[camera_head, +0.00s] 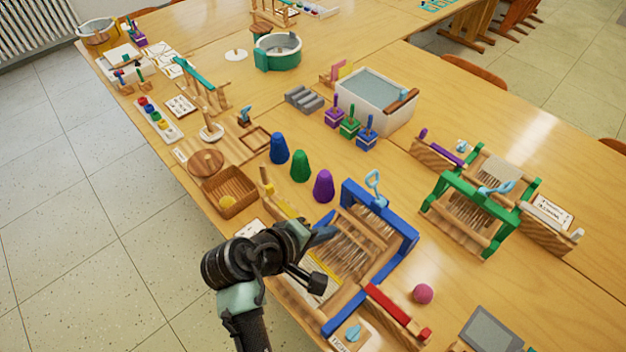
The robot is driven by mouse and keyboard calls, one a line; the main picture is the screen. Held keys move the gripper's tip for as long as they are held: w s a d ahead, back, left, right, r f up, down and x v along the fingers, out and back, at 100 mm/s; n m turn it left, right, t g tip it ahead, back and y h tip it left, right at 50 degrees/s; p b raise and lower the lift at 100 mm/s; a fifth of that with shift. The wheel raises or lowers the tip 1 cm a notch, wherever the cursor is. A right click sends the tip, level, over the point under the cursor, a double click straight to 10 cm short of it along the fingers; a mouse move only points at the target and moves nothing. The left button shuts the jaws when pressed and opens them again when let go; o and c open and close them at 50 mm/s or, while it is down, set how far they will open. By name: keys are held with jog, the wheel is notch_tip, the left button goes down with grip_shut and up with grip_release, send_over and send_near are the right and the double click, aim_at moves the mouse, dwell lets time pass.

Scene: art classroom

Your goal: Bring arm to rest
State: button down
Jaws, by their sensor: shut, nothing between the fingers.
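My arm reaches in from the bottom edge, folded at a black joint, over the near edge of the long wooden table (480,130). My gripper (320,238) is at the end of the arm, beside the left post of the blue loom frame (352,192) and above the table. It is shut and I see nothing held in it. The fingertips are small and dark here, and the arm hides part of the table edge and the things under it.
Blue (279,148), green (300,166) and purple (323,186) cones stand beyond my gripper. A wicker basket (229,190) is to the left. A green loom (470,205) and pink ball (423,294) are to the right. Open floor (80,240) lies left.

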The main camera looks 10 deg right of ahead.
jog(key=shift+w, duration=0.1)
jog(key=w+a+r+m+t+y, duration=0.1)
jog(key=w+a+r+m+t, duration=0.2)
jog(key=r, duration=0.8)
jog(key=w+r+t+y, duration=0.25)
jog(key=r+t, duration=0.25)
jog(key=r, duration=0.6)
jog(key=w+a+r+m+t+y, duration=0.1)
jog(key=w+a+r+m+t, duration=0.15)
jog(key=r, duration=0.75)
jog(key=s+r+t+y, duration=0.1)
jog(key=s+r+t, duration=0.2)
jog(key=r, duration=0.6)
jog(key=s+r+m+t+y, duration=0.1)
jog(key=s+r+t, duration=0.3)
jog(key=s+r, duration=0.3)
jog(key=s+a+r+t+y, duration=0.1)
jog(key=s+r+t, duration=0.3)
jog(key=r, duration=0.7)
jog(key=shift+s+m, duration=0.35)
jog(key=shift+s, duration=0.1)
jog(key=shift+a+y, duration=0.1)
jog(key=shift+y, duration=0.15)
